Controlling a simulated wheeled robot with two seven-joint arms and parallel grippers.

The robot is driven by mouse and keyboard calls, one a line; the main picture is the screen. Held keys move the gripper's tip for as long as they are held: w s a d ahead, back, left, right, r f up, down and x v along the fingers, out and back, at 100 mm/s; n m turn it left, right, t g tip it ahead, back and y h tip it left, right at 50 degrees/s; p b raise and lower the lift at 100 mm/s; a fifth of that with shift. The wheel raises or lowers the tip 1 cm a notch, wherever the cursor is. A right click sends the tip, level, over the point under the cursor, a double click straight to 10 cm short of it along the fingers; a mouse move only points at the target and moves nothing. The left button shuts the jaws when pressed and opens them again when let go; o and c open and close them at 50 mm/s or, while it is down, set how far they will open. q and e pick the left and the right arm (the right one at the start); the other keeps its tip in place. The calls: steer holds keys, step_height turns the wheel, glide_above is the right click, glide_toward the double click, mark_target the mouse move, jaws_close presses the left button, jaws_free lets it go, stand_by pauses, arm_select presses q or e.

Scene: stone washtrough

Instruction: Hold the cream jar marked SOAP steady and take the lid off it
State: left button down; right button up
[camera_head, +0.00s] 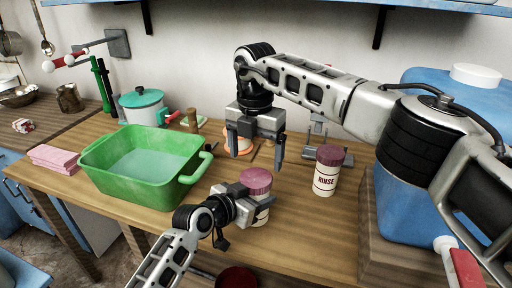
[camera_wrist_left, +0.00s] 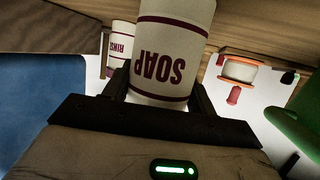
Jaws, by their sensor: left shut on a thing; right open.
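The cream SOAP jar (camera_head: 262,216) stands on the wooden worktop with its purple lid (camera_head: 257,180) on top. In the left wrist view the SOAP jar (camera_wrist_left: 170,55) shows its label upside down, and its lid is out of frame. My left gripper (camera_head: 254,201) is shut on the jar's body, fingers on either side, hiding much of it in the head view. My right gripper (camera_head: 256,150) is open and empty, fingers pointing down, above and slightly behind the lid, apart from it.
The RINSE jar (camera_head: 325,180), with a similar purple lid, stands to the right. A green basin (camera_head: 190,178) of water is on the left, with a lidded pot (camera_head: 143,109) behind it. A large blue container (camera_head: 400,205) stands at right. Small items lie behind my right gripper.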

mark_target(256, 178)
steer(key=m, duration=0.2)
steer(key=r+m, duration=0.1)
steer(key=m, duration=0.4)
steer(key=shift+r, duration=0.25)
steer(key=shift+f, duration=3.9)
steer(key=c, duration=1)
steer(key=shift+n, duration=1.2)
steer(key=n, duration=1.1)
